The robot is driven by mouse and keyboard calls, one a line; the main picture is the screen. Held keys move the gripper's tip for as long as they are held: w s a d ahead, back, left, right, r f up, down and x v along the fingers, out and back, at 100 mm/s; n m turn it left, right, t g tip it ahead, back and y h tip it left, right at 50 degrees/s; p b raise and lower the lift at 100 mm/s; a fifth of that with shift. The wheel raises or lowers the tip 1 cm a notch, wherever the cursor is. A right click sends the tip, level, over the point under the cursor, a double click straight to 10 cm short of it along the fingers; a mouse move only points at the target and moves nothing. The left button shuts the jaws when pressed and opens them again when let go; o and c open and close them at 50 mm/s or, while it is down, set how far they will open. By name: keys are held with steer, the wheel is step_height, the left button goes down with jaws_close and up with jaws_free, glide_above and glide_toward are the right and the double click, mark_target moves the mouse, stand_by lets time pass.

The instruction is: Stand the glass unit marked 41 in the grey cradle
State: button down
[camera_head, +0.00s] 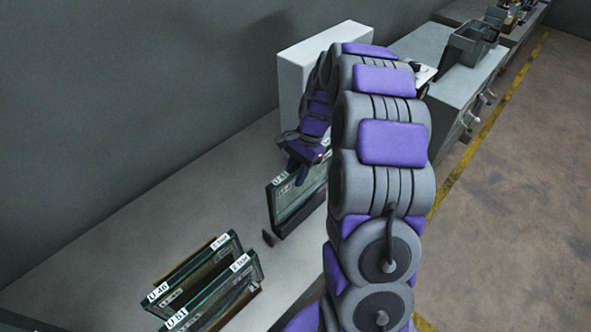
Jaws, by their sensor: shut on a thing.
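A glass unit (296,203) with a dark green edge stands upright below my gripper (303,172). A white label shows on its top left edge; it seems to start with U 4, but its last digit is too small to read surely. My gripper is shut on the top edge of this unit. A dark grey cradle-like strip (302,217) runs along the unit's bottom edge, with a small dark block (268,238) at its near left end. I cannot tell whether the glass rests fully in it. My arm hides the unit's right part.
Two more framed glass units, marked U 46 (195,268) and U 51 (222,290), stand close together at the near left on the grey bench (175,215). A white box (298,70) stands behind my gripper. A grey bin (468,45) sits on a cabinet farther back.

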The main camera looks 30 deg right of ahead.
mark_target(295, 189)
steer(key=a+f, duration=0.1)
steer(key=a+f+b, duration=0.1)
steer(key=f, duration=0.1)
steer(key=shift+a+f, duration=0.15)
steer(key=shift+f, duration=0.4)
steer(key=d+f, duration=0.1)
steer(key=f, duration=0.2)
steer(key=shift+d, duration=0.35)
steer(key=shift+a+f, duration=0.15)
steer(key=shift+f, duration=0.05)
steer(key=shift+a, duration=0.5)
steer(key=shift+d, duration=0.1)
steer(key=shift+d+f, duration=0.2)
steer(key=shift+d, duration=0.25)
steer(key=shift+a+f, duration=0.1)
steer(key=shift+a, duration=0.05)
